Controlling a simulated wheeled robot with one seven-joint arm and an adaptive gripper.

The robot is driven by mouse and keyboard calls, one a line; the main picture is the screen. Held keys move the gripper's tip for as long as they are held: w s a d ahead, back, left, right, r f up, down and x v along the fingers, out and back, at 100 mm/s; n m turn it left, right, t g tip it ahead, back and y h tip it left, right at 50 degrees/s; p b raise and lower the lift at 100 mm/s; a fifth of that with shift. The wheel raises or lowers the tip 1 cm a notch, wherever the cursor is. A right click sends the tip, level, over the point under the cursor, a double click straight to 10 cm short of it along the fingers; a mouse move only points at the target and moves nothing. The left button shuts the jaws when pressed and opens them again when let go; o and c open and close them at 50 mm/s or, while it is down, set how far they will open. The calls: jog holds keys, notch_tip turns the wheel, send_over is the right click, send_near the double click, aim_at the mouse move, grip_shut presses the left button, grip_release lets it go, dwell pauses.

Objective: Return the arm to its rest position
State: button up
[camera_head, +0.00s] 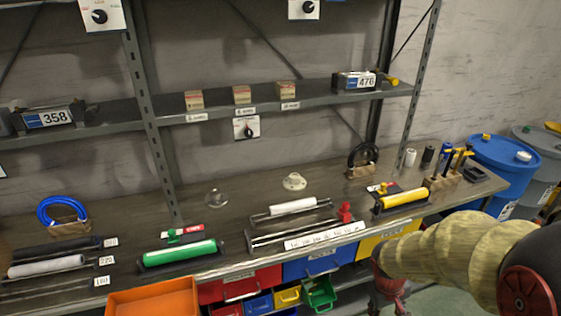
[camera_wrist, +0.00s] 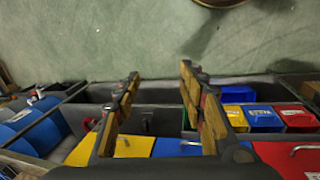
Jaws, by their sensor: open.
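My gripper (camera_wrist: 160,78) shows in the wrist view with its two wood-faced fingers spread apart and nothing between them. Past the fingertips are a dark grey shelf edge and the greenish floor. In the head view my arm, in a ribbed yellowish sleeve, comes in from the right edge in front of the bench's right end. A dark red part hangs at the sleeve's left end; I cannot tell there how the fingers stand.
The workbench (camera_head: 232,262) carries a green roller (camera_head: 180,253), a yellow roller (camera_head: 404,199) and a blue coil (camera_head: 62,209). Coloured bins sit below, with an orange bin (camera_head: 153,301) in front. Blue barrels (camera_head: 505,160) stand at the right. A shelf (camera_head: 215,113) runs above.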

jog(key=s+a+r+t+y, duration=0.1)
jog(key=s+a+r, duration=0.2)
jog(key=r, duration=0.4)
jog(key=s+a+r+m+t, duration=0.1)
jog(key=s+a+r+t, duration=0.1)
jog(key=s+r, duration=0.3)
jog(key=s+a+r+m+t+y, duration=0.1)
jog(key=s+a+r, duration=0.3)
jog(key=r, duration=0.6)
jog(key=shift+a+r+t+y, duration=0.3)
jog(key=shift+a+r+t, duration=0.1)
jog(key=shift+a+t, duration=0.2)
jog(key=shift+o, duration=0.3)
jog(key=shift+w, duration=0.1)
